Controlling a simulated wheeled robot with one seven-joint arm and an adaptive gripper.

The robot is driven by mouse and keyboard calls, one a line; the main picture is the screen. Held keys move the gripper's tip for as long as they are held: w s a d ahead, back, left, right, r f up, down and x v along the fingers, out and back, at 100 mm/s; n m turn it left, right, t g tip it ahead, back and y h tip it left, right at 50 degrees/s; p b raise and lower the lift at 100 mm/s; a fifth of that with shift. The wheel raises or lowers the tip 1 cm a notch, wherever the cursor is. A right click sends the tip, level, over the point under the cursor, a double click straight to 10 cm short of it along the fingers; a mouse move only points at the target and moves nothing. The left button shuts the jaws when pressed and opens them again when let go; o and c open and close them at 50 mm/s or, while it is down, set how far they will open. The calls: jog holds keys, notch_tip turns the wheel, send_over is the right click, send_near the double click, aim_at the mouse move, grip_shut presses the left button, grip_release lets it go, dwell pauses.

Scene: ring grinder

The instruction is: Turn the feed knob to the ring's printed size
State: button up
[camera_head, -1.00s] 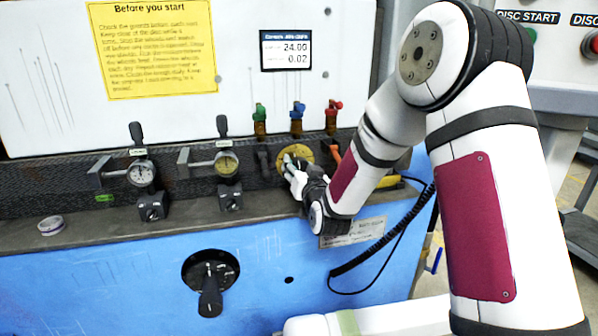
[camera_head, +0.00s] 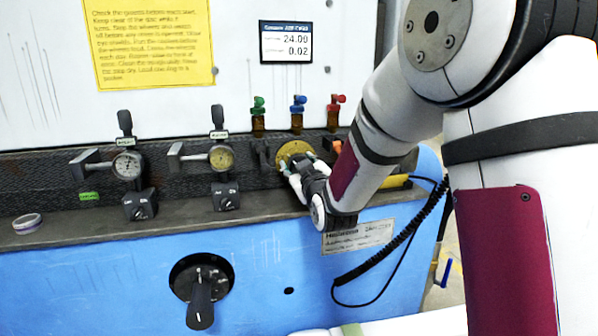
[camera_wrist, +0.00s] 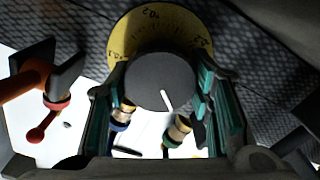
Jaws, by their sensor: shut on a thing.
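The feed knob (camera_wrist: 158,84) is a dark grey disc with a white pointer line in the wrist view. It sits in front of a yellow dial plate (camera_wrist: 150,32) with printed marks and numbers, partly covered by the knob and fingers. The yellow dial (camera_head: 294,150) also shows in the head view. My gripper (camera_wrist: 163,72) has its teal-padded fingers on both sides of the knob, shut on it. In the head view my gripper (camera_head: 292,170) reaches the dial from the front right and hides the knob. A small round ring-like item (camera_head: 27,221) lies on the ledge at far left; its print is unreadable.
A display (camera_head: 286,42) reads about 24.00 and 0.02. Green (camera_head: 258,114), blue (camera_head: 298,112) and red (camera_head: 335,110) valves stand above the dial. A black lever (camera_head: 201,292) sits below on the blue front.

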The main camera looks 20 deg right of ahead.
dwell(0.3)
jog(key=o, duration=1.2)
jog(key=shift+s, duration=0.1)
jog(key=s, duration=1.1)
jog(key=shift+s, duration=0.4)
